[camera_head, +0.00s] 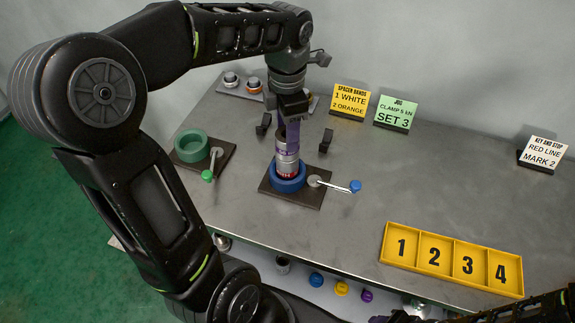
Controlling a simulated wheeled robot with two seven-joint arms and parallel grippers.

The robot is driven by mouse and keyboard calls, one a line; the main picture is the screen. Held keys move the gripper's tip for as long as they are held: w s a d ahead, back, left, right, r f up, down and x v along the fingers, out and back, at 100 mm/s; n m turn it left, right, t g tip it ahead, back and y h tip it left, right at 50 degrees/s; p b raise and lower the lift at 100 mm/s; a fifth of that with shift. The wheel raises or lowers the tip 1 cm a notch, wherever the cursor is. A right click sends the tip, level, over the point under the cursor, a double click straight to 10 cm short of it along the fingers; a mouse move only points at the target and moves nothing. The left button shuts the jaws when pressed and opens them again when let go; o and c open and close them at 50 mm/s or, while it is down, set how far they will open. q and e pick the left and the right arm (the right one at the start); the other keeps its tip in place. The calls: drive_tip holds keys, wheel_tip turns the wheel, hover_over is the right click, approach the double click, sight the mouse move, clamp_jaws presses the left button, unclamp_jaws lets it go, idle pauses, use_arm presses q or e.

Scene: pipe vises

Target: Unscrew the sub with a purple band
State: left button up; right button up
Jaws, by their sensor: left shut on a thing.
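The sub (287,142) stands upright in the blue ring-shaped vise (286,181), with a purple band around its grey metal body and a red strip low down near the vise. My left gripper (290,118) comes down from above and is shut on the upper part of the sub. The fingers partly hide the sub's top. The vise sits on a dark plate and has a crank handle with a blue knob (355,186) pointing right. My right gripper is out of view; only part of that arm shows at the lower right.
A green vise (191,146) with a green-knobbed crank stands to the left, empty. Small fittings (231,79) sit at the back. Yellow, green and white sign cards (350,101) stand along the back. A yellow numbered tray (452,259) lies front right. The table's right middle is clear.

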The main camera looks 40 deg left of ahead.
use_arm(q)
drive_tip(key=o, duration=1.5)
drive_tip(key=m, duration=0.6)
drive_tip(key=shift+m+p, duration=0.3)
drive_tip(key=shift+p, duration=0.1)
drive_tip(key=m, duration=0.5)
drive_tip(key=shift+p, duration=0.3)
drive_tip(key=m, duration=0.3)
